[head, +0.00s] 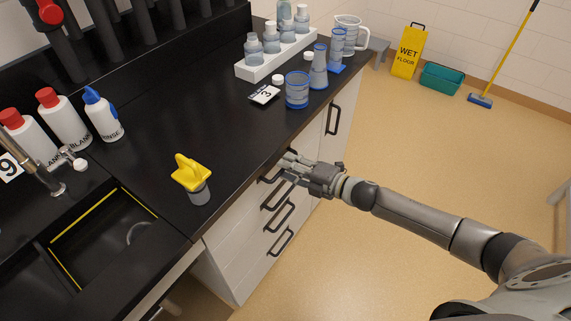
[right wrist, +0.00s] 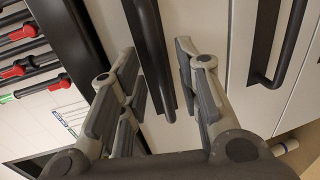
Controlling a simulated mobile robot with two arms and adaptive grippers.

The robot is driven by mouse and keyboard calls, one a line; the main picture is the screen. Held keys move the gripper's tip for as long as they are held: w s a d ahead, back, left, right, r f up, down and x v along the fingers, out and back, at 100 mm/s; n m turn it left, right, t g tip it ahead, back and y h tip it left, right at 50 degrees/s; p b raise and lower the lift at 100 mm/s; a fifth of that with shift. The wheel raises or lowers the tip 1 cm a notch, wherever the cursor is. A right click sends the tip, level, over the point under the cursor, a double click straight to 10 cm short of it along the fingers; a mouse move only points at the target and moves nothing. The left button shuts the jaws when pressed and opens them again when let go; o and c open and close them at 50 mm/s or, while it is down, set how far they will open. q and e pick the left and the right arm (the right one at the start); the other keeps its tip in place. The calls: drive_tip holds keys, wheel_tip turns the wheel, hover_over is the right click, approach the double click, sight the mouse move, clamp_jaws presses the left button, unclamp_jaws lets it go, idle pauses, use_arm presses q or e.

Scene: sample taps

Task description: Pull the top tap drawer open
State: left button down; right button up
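The top tap drawer (head: 245,201) is in the white cabinet under the black counter; its front looks flush with the cabinet. Its black handle (head: 269,179) is partly hidden by my right gripper (head: 290,165), which is at the counter's front edge. In the right wrist view, a black bar handle (right wrist: 150,45) runs between the two fingers of my right gripper (right wrist: 160,62). The fingers are apart, one on each side, with a visible gap, and do not look closed on it. My left gripper is not in view.
Lower drawer handles (head: 279,216) stick out below. On the counter stand a yellow-topped container (head: 191,176), a blue-rimmed jar (head: 297,90), a bottle rack (head: 262,64) and a sink (head: 105,240). The floor (head: 400,135) on the right is clear near the cabinet.

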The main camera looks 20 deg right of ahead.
drive_tip(key=shift+x, duration=0.9)
clamp_jaws()
